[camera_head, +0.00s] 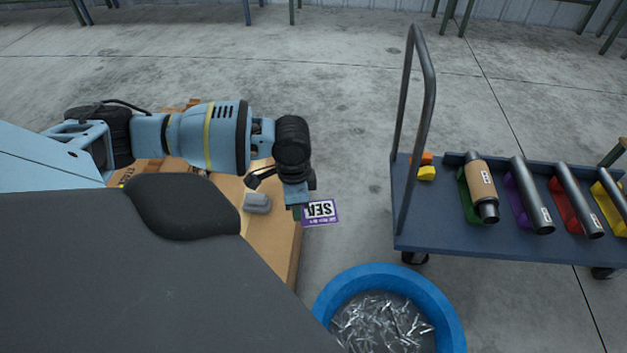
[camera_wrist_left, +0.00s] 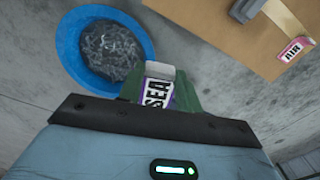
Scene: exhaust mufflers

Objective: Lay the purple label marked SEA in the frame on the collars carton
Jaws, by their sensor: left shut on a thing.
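My left gripper (camera_head: 298,203) is shut on the purple-bordered label marked SEA (camera_head: 321,212). The label sticks out past the fingertips, over the right edge of a brown carton (camera_head: 285,245) as seen in the head view. In the left wrist view the SEA label (camera_wrist_left: 158,92) sits between the green fingertips, and the carton (camera_wrist_left: 215,25) lies at upper right, apart from the label. I cannot tell whether this is the collars carton, and no frame on it shows clearly. My right gripper is not in view.
A grey object (camera_head: 257,203) is on the carton. A pink AIR label (camera_wrist_left: 293,50) lies near the carton's edge. A blue tub of metal pieces (camera_head: 450,310) stands at the front. A blue cart (camera_head: 430,235) with mufflers and an upright handle is at right.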

